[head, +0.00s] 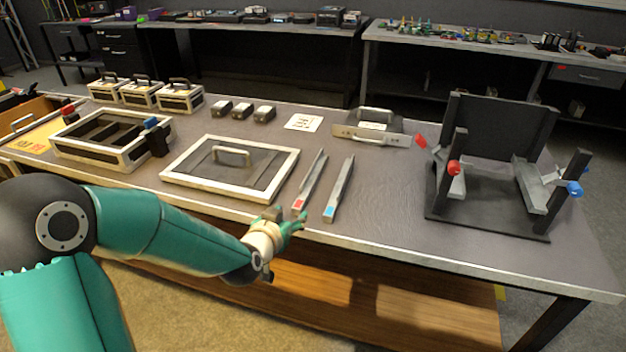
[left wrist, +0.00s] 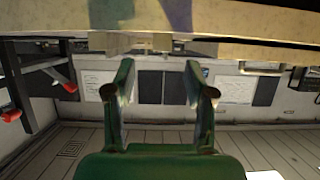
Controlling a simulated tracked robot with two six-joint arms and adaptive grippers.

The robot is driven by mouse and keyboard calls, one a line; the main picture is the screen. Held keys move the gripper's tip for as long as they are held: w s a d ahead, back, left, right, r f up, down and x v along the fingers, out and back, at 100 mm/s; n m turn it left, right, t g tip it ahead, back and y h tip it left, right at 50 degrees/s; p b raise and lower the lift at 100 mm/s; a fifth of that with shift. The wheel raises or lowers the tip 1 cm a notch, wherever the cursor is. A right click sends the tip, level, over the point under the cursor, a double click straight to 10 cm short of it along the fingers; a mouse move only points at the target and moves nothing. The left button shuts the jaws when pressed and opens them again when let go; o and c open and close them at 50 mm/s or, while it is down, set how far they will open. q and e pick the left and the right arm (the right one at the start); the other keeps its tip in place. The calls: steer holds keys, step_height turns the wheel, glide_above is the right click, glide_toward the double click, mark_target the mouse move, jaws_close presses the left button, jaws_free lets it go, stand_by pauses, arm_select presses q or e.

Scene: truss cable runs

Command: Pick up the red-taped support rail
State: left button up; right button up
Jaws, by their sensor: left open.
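The red-taped support rail (head: 312,180) is a narrow grey channel lying on the workbench, with red tape at its near end. A matching rail with blue tape (head: 341,187) lies just to its right. My left gripper (head: 297,223) is open and empty at the bench's front edge, close to the red-taped end and apart from it as far as I can tell. In the left wrist view my two green fingers (left wrist: 160,82) are spread with nothing between them. The red-taped rail cannot be clearly made out there. My right gripper is not in view.
A framed lid with a handle (head: 190,187) lies left of the rails. A dark stand with red and blue knobs (head: 488,222) is at the right. A divided tray (head: 70,154) is at the left. Bench surface between the rails and stand is clear.

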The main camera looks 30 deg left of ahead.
mark_target(298, 204)
arm_select(q)
steer(key=shift+r+x, duration=0.1)
steer(key=shift+x, duration=1.8)
steer(key=shift+r+x, duration=0.15)
steer(key=shift+x, duration=1.75)
steer(key=shift+a, duration=0.15)
jaws_close()
